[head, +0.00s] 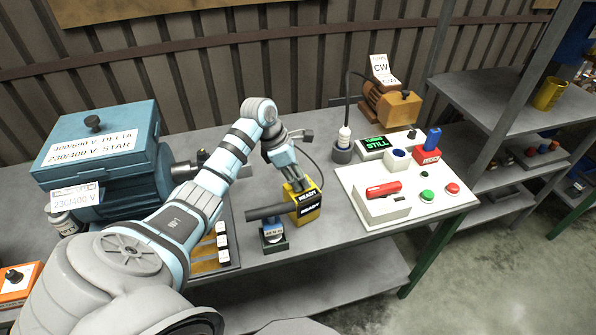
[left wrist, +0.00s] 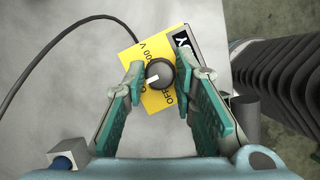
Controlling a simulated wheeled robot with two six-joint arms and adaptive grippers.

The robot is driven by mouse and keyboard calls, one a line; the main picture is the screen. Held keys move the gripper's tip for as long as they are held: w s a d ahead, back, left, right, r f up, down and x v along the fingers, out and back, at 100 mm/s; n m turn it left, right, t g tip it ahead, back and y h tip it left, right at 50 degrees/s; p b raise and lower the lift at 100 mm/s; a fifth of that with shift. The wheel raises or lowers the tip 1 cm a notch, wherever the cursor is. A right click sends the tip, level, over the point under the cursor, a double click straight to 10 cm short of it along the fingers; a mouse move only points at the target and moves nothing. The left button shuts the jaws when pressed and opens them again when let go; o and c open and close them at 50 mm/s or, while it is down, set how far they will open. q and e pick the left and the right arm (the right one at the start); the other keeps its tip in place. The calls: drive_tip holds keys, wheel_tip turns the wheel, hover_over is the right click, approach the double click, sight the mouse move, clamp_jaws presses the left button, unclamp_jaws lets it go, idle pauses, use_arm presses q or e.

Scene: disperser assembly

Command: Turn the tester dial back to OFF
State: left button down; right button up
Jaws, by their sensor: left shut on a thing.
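The tester (head: 307,207) is a yellow box with a black top edge on the table, its display reading READY. In the left wrist view its yellow face (left wrist: 155,103) carries OFF and voltage lettering, partly covered by my fingers. The round dark dial (left wrist: 161,73) has a white pointer mark on its left side; which label it lines up with is hard to tell. My left gripper (head: 297,185) comes down onto the tester from above. Its fingers (left wrist: 160,80) are shut on the dial from both sides. The dial is hidden in the head view. My right gripper is not in view.
A dark cylinder on a small stand (head: 273,233) is close left of the tester. A blue motor (head: 110,160) fills the left. A white control panel (head: 400,215) stands right, with a STILL display (head: 376,143) behind it. A black cable (left wrist: 60,45) runs from the tester.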

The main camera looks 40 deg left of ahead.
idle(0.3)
use_arm(q)
drive_tip(key=c, duration=1.3)
unclamp_jaws()
drive_tip(key=shift+c, duration=0.2)
drive_tip(key=shift+r, duration=0.1)
drive_tip(key=v, duration=1.2)
drive_tip(key=shift+d, duration=0.1)
